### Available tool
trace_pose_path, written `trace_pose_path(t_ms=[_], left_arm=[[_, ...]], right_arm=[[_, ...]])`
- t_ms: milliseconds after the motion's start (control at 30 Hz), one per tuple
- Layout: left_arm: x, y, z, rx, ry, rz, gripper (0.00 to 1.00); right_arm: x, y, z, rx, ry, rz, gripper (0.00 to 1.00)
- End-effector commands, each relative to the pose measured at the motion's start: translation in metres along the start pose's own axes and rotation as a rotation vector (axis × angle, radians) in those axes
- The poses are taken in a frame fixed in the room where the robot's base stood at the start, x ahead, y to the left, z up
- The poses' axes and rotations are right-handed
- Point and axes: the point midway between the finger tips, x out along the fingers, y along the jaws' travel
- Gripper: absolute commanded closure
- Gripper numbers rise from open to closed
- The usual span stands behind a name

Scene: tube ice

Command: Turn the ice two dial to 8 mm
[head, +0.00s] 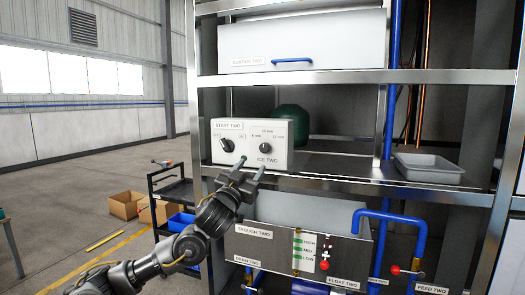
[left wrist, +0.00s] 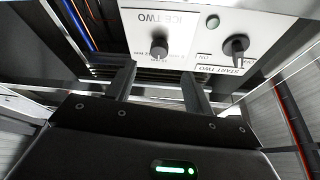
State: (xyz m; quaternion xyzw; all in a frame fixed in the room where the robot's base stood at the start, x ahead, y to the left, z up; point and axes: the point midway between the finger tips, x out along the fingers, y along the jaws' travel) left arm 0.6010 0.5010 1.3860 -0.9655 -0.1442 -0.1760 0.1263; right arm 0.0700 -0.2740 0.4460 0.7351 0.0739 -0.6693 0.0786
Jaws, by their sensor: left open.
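The white control box (head: 281,143) stands on the middle shelf. Its ice two dial (head: 265,148) is a small black knob on the right, with mm marks around it, the exact setting too small to read. The start two switch (head: 227,146) is the black knob on the left. In the left wrist view the box is upside down, with the ice two dial (left wrist: 159,48) and the start two switch (left wrist: 236,46). My left gripper (head: 250,167) is open and empty, just below and in front of the dial, apart from it. My right gripper is not in view.
A green rounded object (head: 291,121) sits behind the box. A grey tray (head: 428,167) lies on the shelf to the right. The trough two unit (head: 262,243) and blue pipes (head: 377,250) are below. A black cart (head: 170,190) stands at left.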

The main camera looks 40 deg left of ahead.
Motion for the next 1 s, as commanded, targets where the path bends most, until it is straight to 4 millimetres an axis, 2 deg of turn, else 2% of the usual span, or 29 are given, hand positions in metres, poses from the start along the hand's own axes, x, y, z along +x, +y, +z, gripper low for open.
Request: trace_pose_path(t_ms=[300, 500, 700, 967, 1000], left_arm=[[0.059, -0.002, -0.006, 0.0, 0.0, -0.002, 0.48], [0.088, -0.001, -0.004, 0.0, -0.001, -0.002, 0.48], [0.1, 0.0, -0.001, 0.001, -0.001, 0.0, 0.48], [0.101, 0.0, 0.001, 0.001, -0.001, 0.001, 0.48], [0.101, 0.0, 0.001, 0.001, -0.001, 0.0, 0.5]], right_arm=[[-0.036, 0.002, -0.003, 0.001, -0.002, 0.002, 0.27], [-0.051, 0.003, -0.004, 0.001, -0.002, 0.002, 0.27], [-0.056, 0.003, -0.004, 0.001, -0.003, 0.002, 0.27], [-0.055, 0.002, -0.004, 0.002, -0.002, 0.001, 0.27], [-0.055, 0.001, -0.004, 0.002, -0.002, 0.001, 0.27]])
